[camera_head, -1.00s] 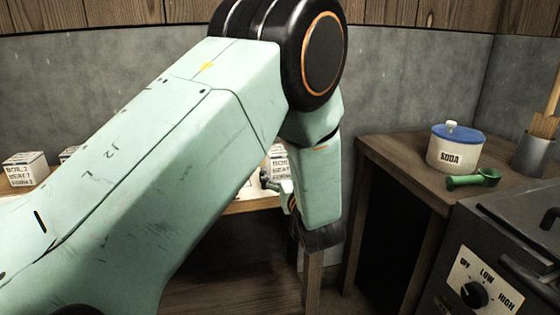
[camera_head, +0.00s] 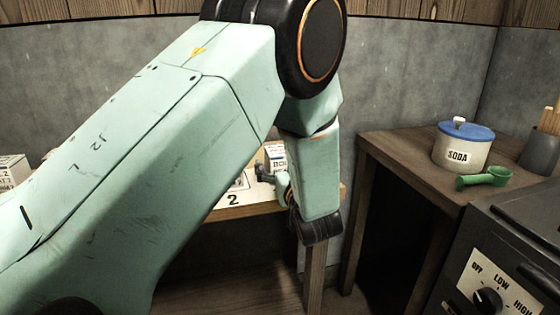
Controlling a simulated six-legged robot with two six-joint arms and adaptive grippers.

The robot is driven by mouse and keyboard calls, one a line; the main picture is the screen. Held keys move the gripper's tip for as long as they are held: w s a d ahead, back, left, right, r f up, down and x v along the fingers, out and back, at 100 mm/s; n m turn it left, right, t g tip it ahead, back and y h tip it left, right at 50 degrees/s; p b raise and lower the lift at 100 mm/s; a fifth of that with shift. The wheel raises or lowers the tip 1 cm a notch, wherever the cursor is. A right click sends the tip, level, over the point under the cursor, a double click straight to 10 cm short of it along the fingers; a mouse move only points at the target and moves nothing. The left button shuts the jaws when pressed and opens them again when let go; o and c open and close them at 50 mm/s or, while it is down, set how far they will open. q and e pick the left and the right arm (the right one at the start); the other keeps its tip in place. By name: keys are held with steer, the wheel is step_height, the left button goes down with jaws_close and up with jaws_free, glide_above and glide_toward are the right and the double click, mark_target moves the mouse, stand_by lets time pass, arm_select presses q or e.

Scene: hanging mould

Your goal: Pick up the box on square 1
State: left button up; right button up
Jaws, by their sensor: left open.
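My left arm (camera_head: 150,145) crosses the view from the lower left and covers much of the work table (camera_head: 262,206). My left gripper (camera_head: 271,180) is small and partly hidden behind my forearm; its jaws are open. A small white box with dark print (camera_head: 276,153) stands just behind the gripper, partly covered; I cannot tell if they touch. A white square marked 2 (camera_head: 236,190) shows on the table beside the gripper, partly behind my arm. Another white printed box (camera_head: 11,171) is at the far left edge. Square 1 is not seen. My right gripper is out of view.
A wooden side table (camera_head: 405,160) at the right holds a white SODA jar with a blue lid (camera_head: 464,149), a green scoop (camera_head: 486,178) and a grey utensil holder (camera_head: 540,151). A dark stove (camera_head: 515,240) with a control knob stands in front.

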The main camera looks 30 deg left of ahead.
arm_select(q)
steer(key=shift+w+a+f, duration=0.2)
steer(key=shift+a, duration=0.05)
steer(key=shift+s+d+r, duration=0.2)
steer(key=shift+d+r, duration=0.1)
steer(key=shift+d, duration=0.1)
steer(key=shift+c, duration=0.5)
steer(key=shift+w+a+f, duration=0.1)
steer(key=shift+a+f, duration=0.15)
steer(key=c, duration=0.4)
steer(key=shift+d+r, duration=0.2)
steer(key=c, duration=0.5)
steer(key=shift+a+f, duration=0.1)
steer(key=shift+a, duration=0.05)
steer(key=c, duration=0.4)
steer(key=shift+o, duration=0.2)
